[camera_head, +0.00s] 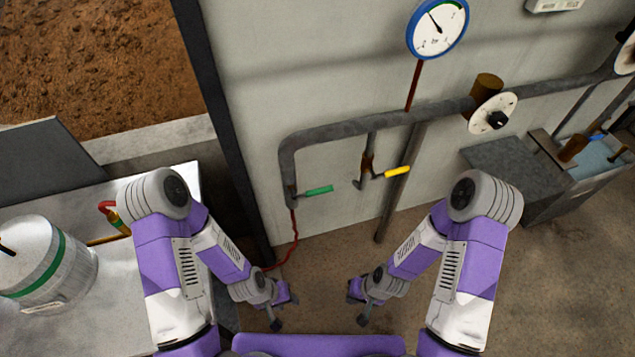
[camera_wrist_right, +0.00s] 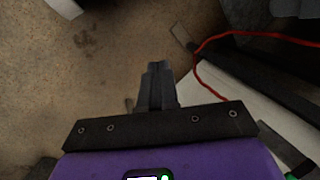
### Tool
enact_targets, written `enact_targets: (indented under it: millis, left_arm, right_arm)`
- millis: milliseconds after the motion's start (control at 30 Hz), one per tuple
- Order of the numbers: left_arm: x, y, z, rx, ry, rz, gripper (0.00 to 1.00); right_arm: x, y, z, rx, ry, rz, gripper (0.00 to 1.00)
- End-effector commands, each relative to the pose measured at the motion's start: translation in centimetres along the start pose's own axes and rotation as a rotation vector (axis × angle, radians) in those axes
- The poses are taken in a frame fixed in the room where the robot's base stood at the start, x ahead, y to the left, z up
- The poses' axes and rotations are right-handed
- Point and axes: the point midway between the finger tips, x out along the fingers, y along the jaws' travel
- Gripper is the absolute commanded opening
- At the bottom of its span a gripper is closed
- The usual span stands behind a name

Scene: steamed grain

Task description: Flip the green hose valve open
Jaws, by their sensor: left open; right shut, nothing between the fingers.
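The green valve handle (camera_head: 319,191) sticks out to the right from the lower end of the grey pipe, where a red hose (camera_head: 294,240) hangs down. The handle lies roughly level. My left gripper (camera_head: 283,316) is low, below and to the left of the handle, apart from it and open. My right gripper (camera_head: 357,308) is low, below and to the right of the handle, also apart from it. In the right wrist view its fingers (camera_wrist_right: 156,88) are together with nothing between them. The red hose also shows there (camera_wrist_right: 215,42).
A yellow valve handle (camera_head: 397,171) is just right of the green one. A gauge (camera_head: 437,28) and a white dial (camera_head: 493,113) sit along the pipe. Floor below the pipe is mostly clear.

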Motion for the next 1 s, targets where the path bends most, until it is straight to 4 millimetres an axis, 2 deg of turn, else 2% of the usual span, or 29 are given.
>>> enact_targets:
  millis: [167, 200, 267, 300, 367, 400, 500, 600, 733, 833, 1000]
  left_arm:
    - [-0.1, 0.0, 0.0, 0.000, 0.000, 0.000, 0.43]
    - [-0.1, 0.0, 0.0, 0.000, 0.000, 0.000, 0.43]
    - [-0.2, 0.1, 0.0, 0.000, 0.001, 0.000, 0.43]
    - [-0.2, 0.1, 0.0, 0.000, 0.001, 0.000, 0.43]
    - [-0.2, 0.1, 0.0, 0.000, 0.001, 0.000, 0.43]
    - [-0.2, 0.1, 0.0, 0.000, 0.001, 0.000, 0.43]
    - [-0.3, 0.1, 0.0, 0.000, 0.001, 0.000, 0.43]
    - [-0.3, 0.1, 0.0, 0.000, 0.001, 0.000, 0.43]
    - [-0.3, 0.1, 0.0, 0.000, 0.001, 0.000, 0.43]
    - [-0.3, 0.1, 0.0, 0.000, 0.001, 0.000, 0.43]
    - [-0.3, 0.1, 0.0, 0.000, 0.001, 0.000, 0.43]
  right_arm:
    - [-0.7, -2.0, -8.2, -0.134, 0.026, 0.064, 0.00]
    - [-1.3, -3.0, -10.6, -0.172, 0.033, 0.084, 0.00]
    - [-2.8, -4.8, -14.0, -0.229, 0.044, 0.114, 0.00]
    - [-4.0, -6.2, -16.1, -0.266, 0.050, 0.134, 0.00]
    - [-6.2, -8.7, -19.0, -0.319, 0.063, 0.163, 0.00]
    - [-8.0, -10.6, -20.7, -0.353, 0.075, 0.181, 0.00]
    - [-12.4, -15.2, -23.5, -0.428, 0.098, 0.222, 0.00]
    - [-16.7, -19.4, -24.9, -0.485, 0.120, 0.252, 0.00]
    - [-20.5, -22.9, -25.3, -0.530, 0.138, 0.279, 0.00]
    - [-22.0, -24.2, -25.2, -0.546, 0.143, 0.289, 0.00]
    - [-22.5, -24.6, -25.2, -0.549, 0.143, 0.292, 0.00]
